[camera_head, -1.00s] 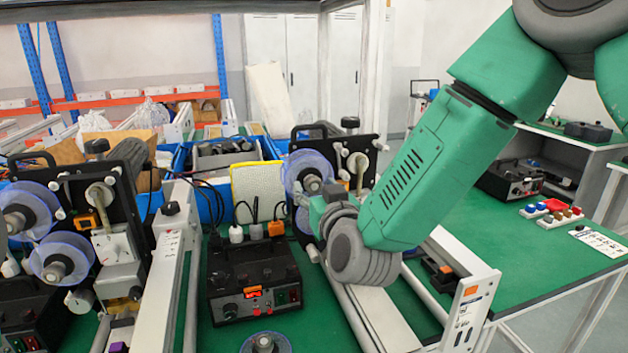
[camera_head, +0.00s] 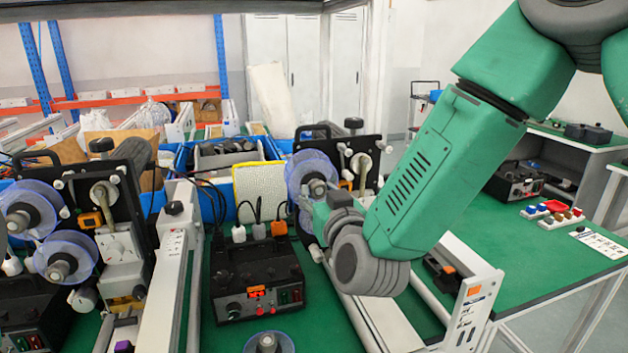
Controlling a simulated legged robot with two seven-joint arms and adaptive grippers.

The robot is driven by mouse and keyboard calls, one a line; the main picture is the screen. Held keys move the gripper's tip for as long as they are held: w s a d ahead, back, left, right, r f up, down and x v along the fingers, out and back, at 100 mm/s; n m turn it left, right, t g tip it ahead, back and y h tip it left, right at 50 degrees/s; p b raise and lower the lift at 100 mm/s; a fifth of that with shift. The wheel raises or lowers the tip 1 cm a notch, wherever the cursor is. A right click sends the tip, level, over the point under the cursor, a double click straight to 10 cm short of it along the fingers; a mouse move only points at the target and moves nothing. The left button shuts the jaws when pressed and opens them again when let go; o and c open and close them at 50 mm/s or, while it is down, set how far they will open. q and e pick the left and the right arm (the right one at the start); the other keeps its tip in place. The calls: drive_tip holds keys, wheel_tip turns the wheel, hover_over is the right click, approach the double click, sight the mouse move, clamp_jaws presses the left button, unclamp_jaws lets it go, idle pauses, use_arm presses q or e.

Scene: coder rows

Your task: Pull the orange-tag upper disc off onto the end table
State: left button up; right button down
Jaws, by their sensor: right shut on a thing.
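The orange-tag unit is the black upright machine (camera_head: 362,153) in the middle, whose white rail ends in a plate with an orange tag (camera_head: 474,291). Its upper disc (camera_head: 297,172), a clear bluish reel with a grey hub, is at the left front of the black panel. My right gripper (camera_head: 313,202) is at this disc's lower right edge and is shut on it. The fingertips are small and partly hidden by the wrist. I cannot tell whether the disc is still on its spindle. The green-topped end table (camera_head: 530,235) is at the right. My left gripper is out of view.
A black control box (camera_head: 258,278) stands left of the rail, with another clear disc (camera_head: 268,343) in front of it. A second reel machine (camera_head: 120,220) stands at the left. The end table holds small coloured switches (camera_head: 552,212) and a label sheet (camera_head: 598,243); its near part is clear.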

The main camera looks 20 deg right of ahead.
sight(317, 193)
drive_tip(key=shift+s+a, duration=0.4)
drive_tip(key=shift+s, duration=0.35)
drive_tip(key=shift+s+d, duration=0.3)
drive_tip(key=shift+s, duration=0.75)
drive_tip(key=shift+a, duration=0.1)
